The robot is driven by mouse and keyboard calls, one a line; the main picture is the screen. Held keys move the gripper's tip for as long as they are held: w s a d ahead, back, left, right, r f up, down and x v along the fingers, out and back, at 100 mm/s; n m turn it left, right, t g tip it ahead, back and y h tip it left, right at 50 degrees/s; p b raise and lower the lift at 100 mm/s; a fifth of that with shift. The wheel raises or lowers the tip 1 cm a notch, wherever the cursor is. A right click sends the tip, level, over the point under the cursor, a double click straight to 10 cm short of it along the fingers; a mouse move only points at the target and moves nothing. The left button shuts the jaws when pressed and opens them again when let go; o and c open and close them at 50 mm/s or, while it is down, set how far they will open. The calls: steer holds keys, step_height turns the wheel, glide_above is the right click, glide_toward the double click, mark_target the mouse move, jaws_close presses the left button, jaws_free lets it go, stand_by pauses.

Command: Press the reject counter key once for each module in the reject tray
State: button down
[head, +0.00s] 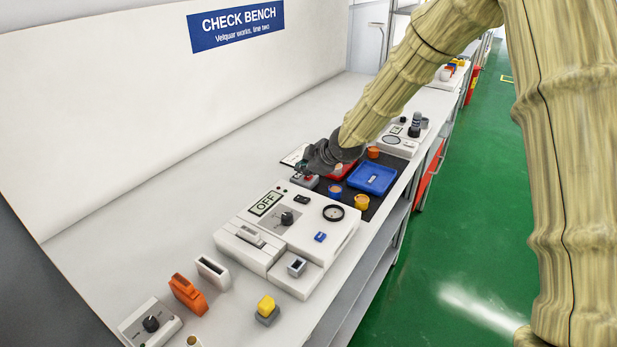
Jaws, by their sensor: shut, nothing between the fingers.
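My gripper (304,170) is dark and shut, with nothing held. Its tips point down at a small grey box with red on it (305,182), which may be the reject counter; the tips hide much of its top, and I cannot tell whether they touch it. A red tray (349,174), likely the reject tray, lies just right of the gripper and is partly hidden by it. A pale piece (338,169) shows in it; how many modules it holds cannot be told. A blue tray (372,180) lies to its right.
A blue-and-orange round piece (335,191), a yellow one (361,202) and an orange one (373,152) stand on the dark mat. A white tester reading OFF (265,203) stands nearer. An orange part (187,294) and a yellow-topped button (266,307) are in front.

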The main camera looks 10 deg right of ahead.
mark_target(306, 178)
steer(key=shift+f, duration=0.2)
steer(key=shift+r, duration=0.1)
stand_by(0.4)
steer(key=shift+s+r+p, duration=0.15)
steer(key=shift+r+p, duration=0.5)
steer(key=shift+r, duration=0.1)
steer(key=shift+r+p, duration=2)
steer(key=shift+r, duration=0.5)
